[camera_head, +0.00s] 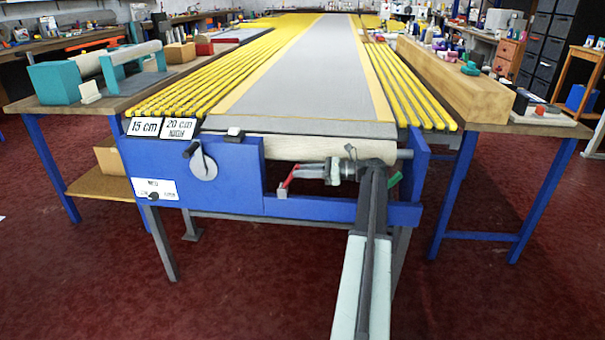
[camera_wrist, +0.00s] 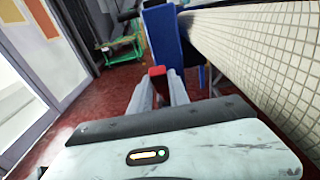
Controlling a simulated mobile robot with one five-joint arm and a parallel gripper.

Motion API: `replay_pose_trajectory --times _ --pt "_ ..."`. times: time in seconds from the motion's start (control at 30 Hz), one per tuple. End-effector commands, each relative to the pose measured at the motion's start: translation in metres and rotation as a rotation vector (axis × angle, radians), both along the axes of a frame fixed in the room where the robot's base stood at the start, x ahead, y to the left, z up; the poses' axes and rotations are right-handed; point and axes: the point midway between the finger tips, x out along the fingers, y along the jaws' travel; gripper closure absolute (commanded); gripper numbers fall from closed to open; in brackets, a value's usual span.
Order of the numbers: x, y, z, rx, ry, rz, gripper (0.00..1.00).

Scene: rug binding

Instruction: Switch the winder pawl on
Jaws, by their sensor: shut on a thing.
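The winder pawl appears to be the small red lever (camera_head: 288,179) at the front of the blue winder frame (camera_head: 215,190). It slants, with its lower end at a small light block on the frame's rail. My gripper (camera_head: 296,174) reaches in from the right, below the pale roller, and its fingers meet the red lever's upper end. In the wrist view, the grey fingers of my gripper (camera_wrist: 160,82) are closed on the red lever (camera_wrist: 157,71). The fingers hide part of it. I cannot tell its switch position.
The pale roller (camera_head: 300,148) lies just above my gripper, and its gridded surface (camera_wrist: 265,55) fills the right of the wrist view. A crank disc (camera_head: 203,165) is left on the frame. A green piece (camera_head: 394,180) sits right of my wrist. The front floor is clear.

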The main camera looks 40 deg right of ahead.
Motion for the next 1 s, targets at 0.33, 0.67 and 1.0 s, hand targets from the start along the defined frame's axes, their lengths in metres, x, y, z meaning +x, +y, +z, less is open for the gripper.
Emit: replay_pose_trajectory --times 0.33,0.67,1.0 --pt "0.006 0.002 0.003 0.004 -0.006 0.0 0.56" --pt "0.006 0.003 0.014 0.003 -0.004 0.003 0.56" --pt "-0.04 0.04 0.044 0.003 -0.005 -0.001 0.56"
